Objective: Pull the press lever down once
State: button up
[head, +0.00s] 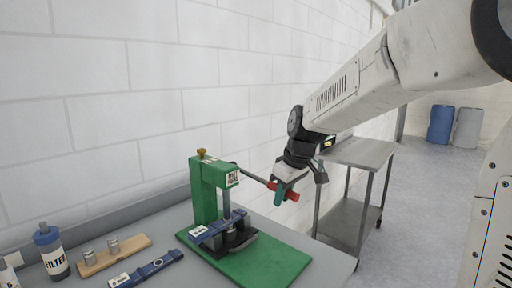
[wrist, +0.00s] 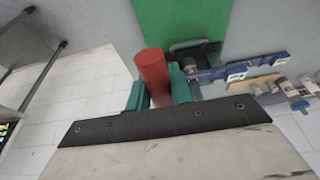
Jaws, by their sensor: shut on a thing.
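A green press (head: 204,193) stands on a green base plate on the grey bench. Its lever (head: 252,177) is a thin dark rod reaching out to the right and slightly down, with a red handle (head: 291,195) at its end. My gripper (head: 281,192) is shut on the red handle, its green fingers on either side. In the wrist view the red handle (wrist: 153,72) sits between the two green fingers (wrist: 158,92). A blue labelled piece (head: 217,227) lies under the press ram; it also shows in the wrist view (wrist: 237,69).
A metal cart (head: 359,153) stands behind my gripper. Blue and grey barrels (head: 440,125) stand far right. A white wall is behind.

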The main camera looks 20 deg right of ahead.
dwell(0.3)
jog(key=shift+r, duration=1.9)
jog(key=shift+w+a+r, duration=0.1)
jog(key=shift+w+r, duration=0.05)
jog(key=shift+r, duration=0.7)
jog(key=shift+w+a+r, duration=0.1)
jog(key=shift+r, duration=0.7)
